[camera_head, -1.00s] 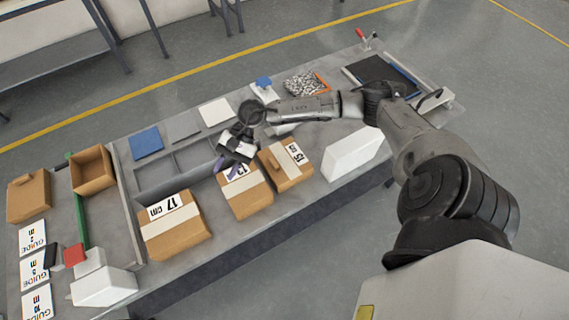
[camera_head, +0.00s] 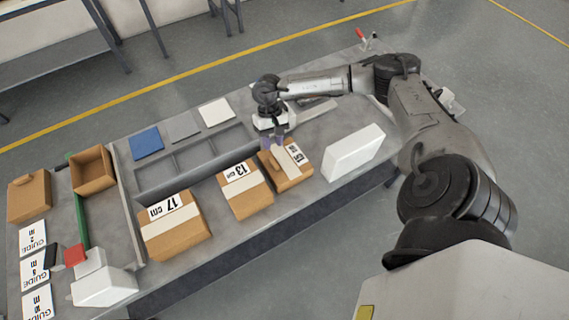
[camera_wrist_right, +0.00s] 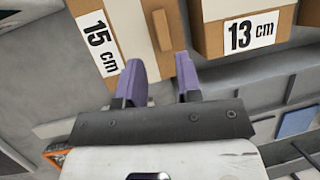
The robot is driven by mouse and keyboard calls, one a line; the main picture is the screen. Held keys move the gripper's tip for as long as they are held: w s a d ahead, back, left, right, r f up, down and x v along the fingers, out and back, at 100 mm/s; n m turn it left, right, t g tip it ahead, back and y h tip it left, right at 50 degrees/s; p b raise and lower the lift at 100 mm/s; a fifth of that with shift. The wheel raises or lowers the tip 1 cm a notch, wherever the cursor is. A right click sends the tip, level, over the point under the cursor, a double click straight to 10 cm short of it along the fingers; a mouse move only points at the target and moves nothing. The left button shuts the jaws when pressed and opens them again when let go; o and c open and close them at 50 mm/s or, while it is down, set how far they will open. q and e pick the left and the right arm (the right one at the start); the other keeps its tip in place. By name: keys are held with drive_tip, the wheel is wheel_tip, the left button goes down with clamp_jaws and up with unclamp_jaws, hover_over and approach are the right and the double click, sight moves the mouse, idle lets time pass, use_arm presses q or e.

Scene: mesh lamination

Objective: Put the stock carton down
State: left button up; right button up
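Three brown cartons with pale tape stand in a row on the grey table (camera_head: 237,232): the 17 cm carton (camera_head: 176,239), the 13 cm carton (camera_head: 251,203) and the 15 cm carton (camera_head: 292,176). None is labelled as stock, so I cannot tell which it is. My right gripper (camera_head: 272,144) is at the back-left edge of the 15 cm carton. In the right wrist view, its purple fingers (camera_wrist_right: 160,72) are apart and empty, with the 15 cm carton's brown tab (camera_wrist_right: 162,30) beyond the gap. The 13 cm carton (camera_wrist_right: 236,28) is beside it. My left gripper is not visible.
A white block (camera_head: 353,152) stands right of the 15 cm carton. Divided trays lie behind the cartons, with blue (camera_head: 146,142), grey and white sheets beyond. At left are an open box (camera_head: 92,171), another carton (camera_head: 28,197), guide cards and a green strip.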

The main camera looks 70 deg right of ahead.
sight(273, 161)
drive_tip(key=shift+x, duration=3.15)
drive_tip(key=shift+w+a, duration=0.1)
drive_tip(key=shift+w, duration=0.05)
drive_tip(key=shift+c, duration=0.3)
clamp_jaws()
